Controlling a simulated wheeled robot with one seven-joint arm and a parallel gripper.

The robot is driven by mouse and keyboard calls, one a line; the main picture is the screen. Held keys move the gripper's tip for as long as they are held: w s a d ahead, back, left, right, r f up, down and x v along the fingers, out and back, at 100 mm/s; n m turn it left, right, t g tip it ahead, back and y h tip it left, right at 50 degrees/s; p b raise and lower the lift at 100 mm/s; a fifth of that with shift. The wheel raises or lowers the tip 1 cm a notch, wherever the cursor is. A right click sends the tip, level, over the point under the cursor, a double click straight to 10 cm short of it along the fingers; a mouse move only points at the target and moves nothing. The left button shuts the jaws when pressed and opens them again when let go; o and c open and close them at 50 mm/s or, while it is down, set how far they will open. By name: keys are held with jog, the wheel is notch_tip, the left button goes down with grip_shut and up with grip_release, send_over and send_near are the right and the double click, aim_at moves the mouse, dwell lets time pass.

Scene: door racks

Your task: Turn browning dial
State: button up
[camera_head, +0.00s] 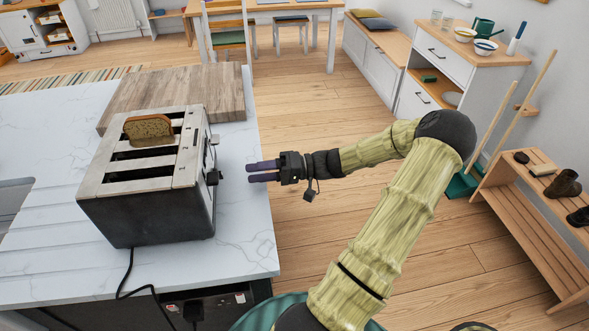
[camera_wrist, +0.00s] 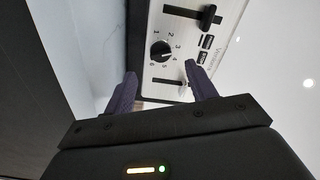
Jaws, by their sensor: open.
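The toaster (camera_head: 150,175) stands on the marble worktop, with a slice of bread (camera_head: 148,127) in a rear slot. Its browning dial (camera_wrist: 160,50) is a black round knob with numbers around it on the control panel, seen in the wrist view. A black lever (camera_wrist: 205,17) is above the dial and another lever (camera_wrist: 168,81) is below it. My gripper (camera_head: 250,173) is to the right of the toaster, fingers pointing at its control side and apart from it. In the wrist view its two purple fingers (camera_wrist: 165,88) are open and empty, with the dial beyond the tips.
A wooden board (camera_head: 180,90) lies behind the toaster on the marble worktop (camera_head: 245,245). The toaster's black cord (camera_head: 128,275) runs over the front edge. The floor right of the worktop is open, with a shoe bench (camera_head: 525,200) farther right.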

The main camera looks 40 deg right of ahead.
jog(key=v, duration=1)
jog(key=shift+b, duration=0.4)
